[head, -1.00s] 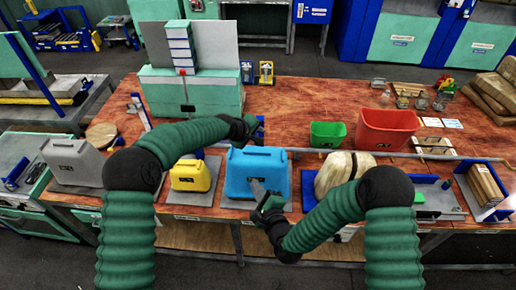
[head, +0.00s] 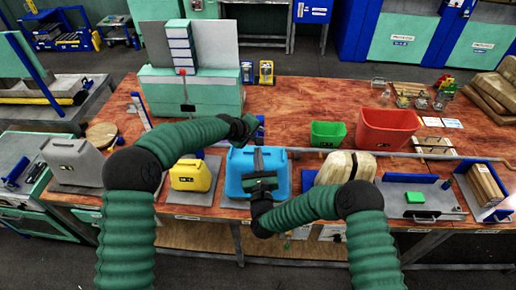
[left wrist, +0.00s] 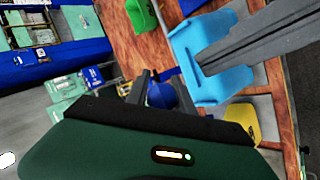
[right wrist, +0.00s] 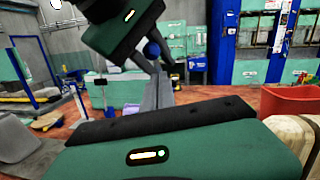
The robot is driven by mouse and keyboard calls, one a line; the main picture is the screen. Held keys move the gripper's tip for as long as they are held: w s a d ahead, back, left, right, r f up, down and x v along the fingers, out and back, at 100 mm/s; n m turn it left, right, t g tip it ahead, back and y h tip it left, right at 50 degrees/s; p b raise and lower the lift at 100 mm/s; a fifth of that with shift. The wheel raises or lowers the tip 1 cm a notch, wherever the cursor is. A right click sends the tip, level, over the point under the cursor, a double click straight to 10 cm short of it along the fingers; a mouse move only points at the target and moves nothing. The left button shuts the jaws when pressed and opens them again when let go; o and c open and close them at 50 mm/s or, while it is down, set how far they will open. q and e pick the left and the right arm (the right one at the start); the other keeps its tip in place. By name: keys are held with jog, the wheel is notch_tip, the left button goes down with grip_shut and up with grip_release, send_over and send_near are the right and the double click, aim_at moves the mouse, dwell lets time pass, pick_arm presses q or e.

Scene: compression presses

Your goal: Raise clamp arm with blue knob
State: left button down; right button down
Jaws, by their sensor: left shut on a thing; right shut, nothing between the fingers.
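A round blue knob (left wrist: 160,94) sits between the fingers of my left gripper (left wrist: 162,84) in the left wrist view. My left gripper (head: 248,128) is shut on it, above and behind the blue container. The clamp arm itself cannot be made out; my left gripper and arm cover that area in the head view.
The blue container (head: 234,186) stands at the front middle of the wooden table. A yellow jug (head: 190,175) and a grey one (head: 72,160) stand left. Green (head: 327,134) and red (head: 387,130) bins stand back right. A long grey rod (head: 430,156) lies across the right side.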

pick_arm(q)
jog(key=shift+a, duration=0.3)
pick_arm(e)
jog(key=shift+w+a+r, duration=0.2)
jog(key=shift+w+r, duration=0.45)
jog(key=shift+r, duration=0.25)
jog(key=shift+w+r, duration=0.1)
